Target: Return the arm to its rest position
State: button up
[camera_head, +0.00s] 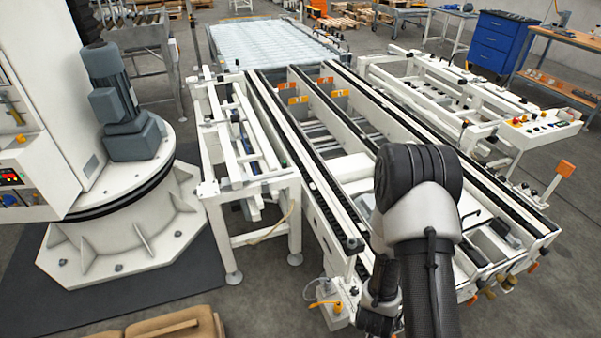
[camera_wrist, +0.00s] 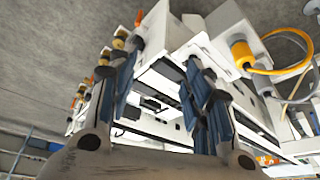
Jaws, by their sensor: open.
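My arm reaches up from the bottom right of the head view, in front of the white conveyor frame (camera_head: 345,195). The gripper is largely hidden there behind my dark arm links. In the wrist view my gripper (camera_wrist: 163,62) shows two blue-grey fingers spread apart, with nothing held between them. Beyond the fingers the near end of the conveyor frame (camera_wrist: 155,78) shows at a tilt. It appears apart from the fingers, though the exact gap cannot be told.
A yellow-orange fitting with a cable (camera_wrist: 240,52) is right of the fingers. A large machine on a white round base (camera_head: 125,215) stands left. Brown sacks (camera_head: 165,327) lie at the bottom left. A blue cabinet (camera_head: 500,42) stands back right.

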jog(key=w+a+r+n+t+y, duration=0.15)
jog(key=a+r, duration=0.25)
jog(key=r, duration=0.8)
jog(key=w+a+r+n+g+y, duration=0.1)
jog(key=w+a+r+n, duration=0.2)
jog(key=r, duration=1)
jog(key=s+r+n, duration=0.4)
jog(key=s+r, duration=1.2)
jog(key=shift+s+a+r, duration=0.15)
jog(key=shift+s+r, duration=0.1)
jog(key=shift+s, duration=0.15)
